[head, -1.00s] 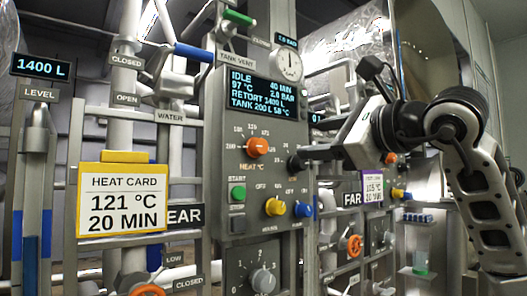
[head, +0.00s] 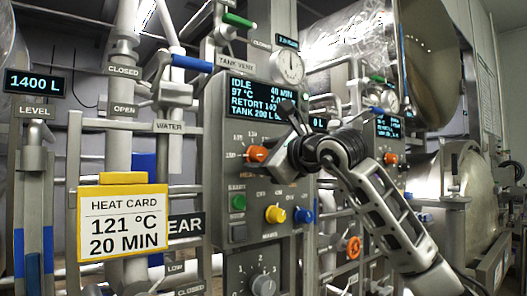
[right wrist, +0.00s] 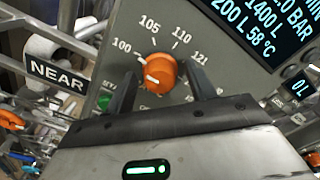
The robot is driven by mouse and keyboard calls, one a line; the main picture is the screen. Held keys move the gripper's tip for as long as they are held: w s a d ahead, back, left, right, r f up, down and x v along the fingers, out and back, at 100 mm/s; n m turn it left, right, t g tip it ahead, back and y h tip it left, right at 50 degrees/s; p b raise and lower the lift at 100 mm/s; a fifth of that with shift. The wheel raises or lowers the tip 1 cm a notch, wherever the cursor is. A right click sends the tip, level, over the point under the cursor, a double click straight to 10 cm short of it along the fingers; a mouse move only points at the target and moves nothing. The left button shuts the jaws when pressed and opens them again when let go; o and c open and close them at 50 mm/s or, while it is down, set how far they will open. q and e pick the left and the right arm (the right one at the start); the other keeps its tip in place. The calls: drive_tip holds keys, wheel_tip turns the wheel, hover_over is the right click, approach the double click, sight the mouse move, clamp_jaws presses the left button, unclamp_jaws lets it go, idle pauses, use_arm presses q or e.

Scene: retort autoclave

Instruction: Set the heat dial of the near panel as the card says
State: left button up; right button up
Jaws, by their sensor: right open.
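The heat card (head: 123,222) reads 121 °C, 20 MIN. The near panel (head: 225,175) carries an orange heat dial (head: 257,154). In the right wrist view the orange dial (right wrist: 160,72) has scale numbers 100, 105, 110 and 121 around its upper side. A pale mark shows on its face; I cannot tell which number it points to. My right gripper (head: 276,143) is in front of the panel at the dial. In the right wrist view its open fingers (right wrist: 160,78) stand on either side of the dial; contact is unclear. My left gripper is out of view.
The panel screen (head: 255,97), partly hidden by my arm, reads IDLE, 97 °C, 40 MIN. Below the dial are a green start button (head: 238,202), a yellow knob (head: 275,214), a blue knob (head: 305,216) and a grey dial (head: 262,286). Pipes crowd the left.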

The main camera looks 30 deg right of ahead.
drive_tip(key=shift+c, duration=0.3)
drive_tip(key=c, duration=0.9)
